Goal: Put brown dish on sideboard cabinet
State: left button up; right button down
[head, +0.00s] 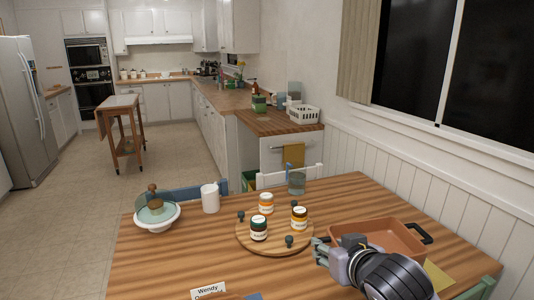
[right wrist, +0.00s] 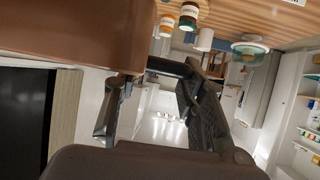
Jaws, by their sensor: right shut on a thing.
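The brown dish (head: 395,240) is a rectangular pan with dark handles, at the right side of the wooden dining table in the head view. My right gripper (head: 332,250) is at the dish's left end, by its near handle. In the right wrist view, the brown dish (right wrist: 75,35) fills the upper left, and its dark handle lies between the fingers of my right gripper (right wrist: 150,90). The gripper is shut on it. Whether the dish touches the table is hard to tell. A white cabinet with a wooden top (head: 280,122) stands beyond the table. My left gripper is out of view.
The dining table (head: 160,265) holds a round board (head: 272,245) with several jars, a white cup (head: 210,198), a glass (head: 296,183) and a bowl (head: 157,217). A white basket (head: 304,114) stands on the wooden-topped cabinet. Chairs surround the table; the left floor is free.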

jog(key=s+d+r, duration=0.1)
jog(key=s+d+r+m+h, duration=0.1)
jog(key=d, duration=0.1)
jog(key=s+d+r+m+h, duration=0.1)
jog(key=s+d, duration=0.1)
jog(key=shift+s+d+r, duration=0.1)
jog(key=shift+d+r, duration=0.1)
jog(key=shift+r, duration=0.05)
jog(key=shift+a, duration=0.1)
